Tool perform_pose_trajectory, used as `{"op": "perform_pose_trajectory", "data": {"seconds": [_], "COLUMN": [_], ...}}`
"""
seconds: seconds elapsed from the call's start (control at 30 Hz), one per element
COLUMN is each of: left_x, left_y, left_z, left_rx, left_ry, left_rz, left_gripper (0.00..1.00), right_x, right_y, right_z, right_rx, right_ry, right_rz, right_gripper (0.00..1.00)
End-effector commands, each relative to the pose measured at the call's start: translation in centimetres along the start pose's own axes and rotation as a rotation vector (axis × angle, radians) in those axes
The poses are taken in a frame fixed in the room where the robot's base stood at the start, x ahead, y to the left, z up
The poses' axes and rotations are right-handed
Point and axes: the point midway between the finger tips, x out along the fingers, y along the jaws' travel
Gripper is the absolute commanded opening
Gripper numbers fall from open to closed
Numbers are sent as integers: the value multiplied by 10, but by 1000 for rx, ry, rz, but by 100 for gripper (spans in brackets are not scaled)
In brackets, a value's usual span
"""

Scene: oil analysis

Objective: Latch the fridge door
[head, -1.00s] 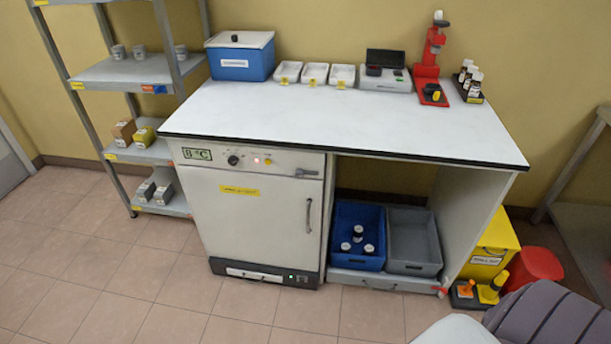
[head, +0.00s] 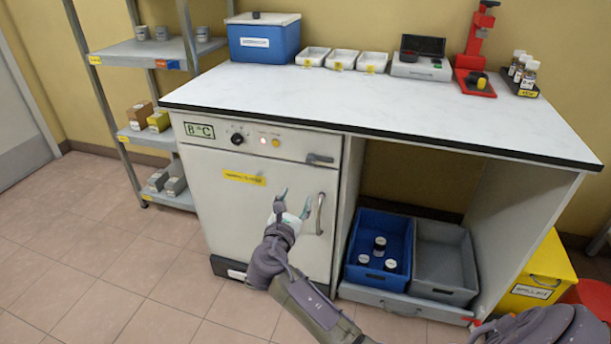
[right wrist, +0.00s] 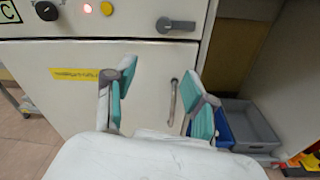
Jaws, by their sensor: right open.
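The fridge door (head: 245,210) is white, with a yellow label, under the left part of the workbench. It looks closed against its frame. Its grey vertical handle (head: 320,214) is on the right side of the door. A dark grey latch lever (head: 319,159) sits level above the handle, at the panel's right end; it also shows in the right wrist view (right wrist: 176,25). My right gripper (head: 293,204) is open and empty in front of the door, left of the handle. In the right wrist view the handle (right wrist: 173,102) shows between its teal-padded fingers (right wrist: 160,103). My left gripper is not in view.
The control panel has a black knob (head: 237,139), a lit red lamp and a yellow button (head: 276,143). A blue crate (head: 379,248) with dark bottles and a grey crate (head: 442,262) stand right of the fridge. The bench top (head: 380,112) overhangs the door.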

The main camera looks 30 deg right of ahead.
Motion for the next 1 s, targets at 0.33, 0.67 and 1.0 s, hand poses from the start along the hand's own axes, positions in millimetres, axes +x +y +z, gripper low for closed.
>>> {"op": "perform_pose_trajectory", "data": {"seconds": [0.33, 0.67, 1.0], "left_x": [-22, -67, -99], "left_y": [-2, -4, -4], "left_z": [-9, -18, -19], "left_rx": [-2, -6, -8], "left_ry": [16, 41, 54], "left_rz": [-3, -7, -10], "left_gripper": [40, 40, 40], "right_x": [32, 101, 136], "right_y": [1, 0, 0], "right_z": [25, 27, 30], "right_rx": [-38, -37, -37], "right_ry": [-65, -61, -59], "right_rz": [-19, -17, -16], "right_gripper": [55, 55, 55]}}
